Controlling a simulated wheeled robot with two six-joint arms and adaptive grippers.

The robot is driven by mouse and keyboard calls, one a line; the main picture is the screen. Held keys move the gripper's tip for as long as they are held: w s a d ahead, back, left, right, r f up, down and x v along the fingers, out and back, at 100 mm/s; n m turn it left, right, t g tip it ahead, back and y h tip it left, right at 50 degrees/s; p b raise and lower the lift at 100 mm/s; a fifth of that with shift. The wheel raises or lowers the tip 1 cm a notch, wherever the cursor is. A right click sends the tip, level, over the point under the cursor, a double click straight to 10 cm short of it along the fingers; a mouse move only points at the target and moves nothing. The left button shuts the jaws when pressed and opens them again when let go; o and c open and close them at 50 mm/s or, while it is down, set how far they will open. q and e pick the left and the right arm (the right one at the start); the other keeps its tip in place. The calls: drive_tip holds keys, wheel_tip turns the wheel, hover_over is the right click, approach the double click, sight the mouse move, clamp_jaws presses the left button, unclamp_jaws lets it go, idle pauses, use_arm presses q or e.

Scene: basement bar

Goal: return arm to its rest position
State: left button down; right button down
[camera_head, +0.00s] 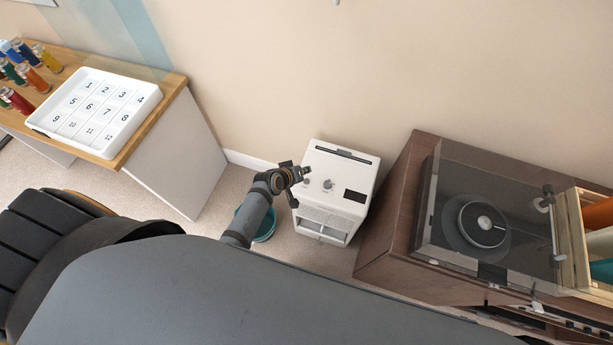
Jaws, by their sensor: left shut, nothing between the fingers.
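My left gripper (301,172) is small and dark grey. Its arm rises from behind my grey body at the bottom of the picture. The gripper is shut and empty. It shows in front of the left edge of a white box-shaped appliance (345,170); I cannot tell the gap between them. My right gripper is not in view.
A teal bin (266,226) stands on the floor, partly hidden by my left arm. A wooden-topped table (172,88) at left holds a numbered white tray (148,92) and several coloured bottles (30,52). At right, a brown cabinet (392,210) bears a covered turntable (482,222) beside a wooden crate (566,240).

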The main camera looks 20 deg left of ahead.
use_arm(q)
drive_tip(key=shift+r, duration=0.2)
idle(0.4)
drive_tip(key=s+a+r+m+g+y, duration=0.25)
drive_tip(key=s+a+r, duration=0.25)
drive_tip(key=s+r, duration=0.35)
drive_tip(key=s+a+r+m+g+y, duration=0.2)
drive_tip(key=s+a+r+m+g, duration=0.15)
drive_tip(key=s+r, duration=0.55)
drive_tip(key=s+a+f, duration=0.1)
drive_tip(key=a+f, duration=0.1)
drive_tip(key=f, duration=1)
drive_tip(key=s+a+f, duration=0.1)
drive_tip(key=s+f, duration=0.1)
drive_tip(key=f, duration=1.1)
drive_tip(key=s+a+f+g, duration=0.1)
drive_tip(key=s+f, duration=1.7)
drive_tip(key=s, duration=0.1)
drive_tip(key=shift+a+n, duration=0.2)
drive_tip(key=shift+n, duration=0.1)
drive_tip(key=shift+h, duration=0.25)
